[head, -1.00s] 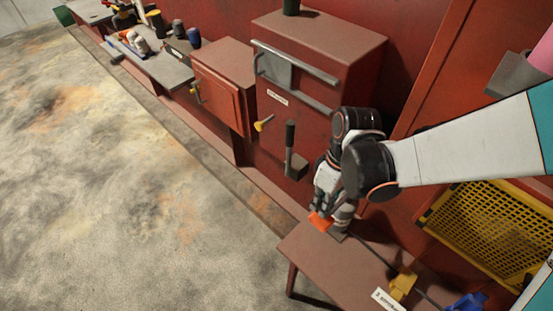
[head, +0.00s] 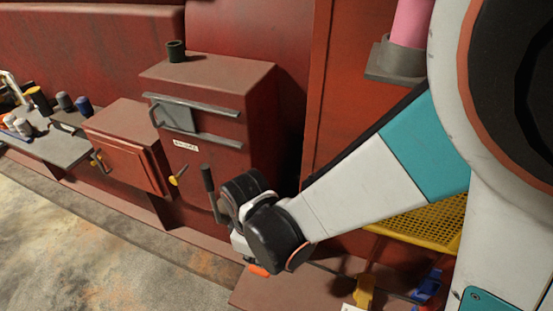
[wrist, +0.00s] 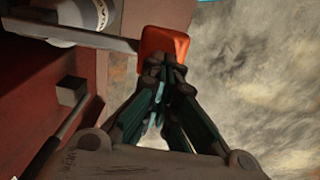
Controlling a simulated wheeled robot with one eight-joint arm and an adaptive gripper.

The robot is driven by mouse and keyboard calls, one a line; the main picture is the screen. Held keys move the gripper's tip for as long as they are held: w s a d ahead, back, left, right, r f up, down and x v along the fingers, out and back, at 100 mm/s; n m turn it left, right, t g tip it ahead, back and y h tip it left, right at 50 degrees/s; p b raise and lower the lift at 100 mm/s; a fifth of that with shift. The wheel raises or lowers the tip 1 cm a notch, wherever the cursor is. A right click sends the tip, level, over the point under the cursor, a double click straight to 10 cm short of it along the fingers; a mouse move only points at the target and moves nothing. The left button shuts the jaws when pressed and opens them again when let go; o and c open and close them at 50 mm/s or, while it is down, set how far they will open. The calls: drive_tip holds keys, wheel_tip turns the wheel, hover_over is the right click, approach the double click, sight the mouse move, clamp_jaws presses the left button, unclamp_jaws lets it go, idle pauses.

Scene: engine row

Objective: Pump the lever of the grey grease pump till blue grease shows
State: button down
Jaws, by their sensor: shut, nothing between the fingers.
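The grey pump (wrist: 62,20) shows in part at the top left of the wrist view, as a pale cylinder with a dark band. Its grey lever (wrist: 112,42) runs right to an orange grip (wrist: 165,45). My gripper (wrist: 165,68) is shut and empty, with its fingertips at the near edge of the grip, seemingly touching it. In the head view my gripper (head: 245,252) is beside the orange grip (head: 258,270), and my arm hides most of the pump. I see no blue grease; the pump's outlet is not clearly visible.
A red cabinet with a black-handled lever (head: 210,190) stands just left of my gripper. A reddish bench (head: 265,292) lies below, with a yellow part (head: 364,290) and a blue part (head: 428,287) to the right. A yellow mesh basket (head: 420,228) is behind my arm.

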drive_tip(key=f+b, duration=0.2)
drive_tip(key=f, duration=0.1)
drive_tip(key=shift+s, duration=0.35)
drive_tip(key=shift+s+f+b, duration=0.1)
drive_tip(key=shift+f+b, duration=0.1)
drive_tip(key=shift+b, duration=0.15)
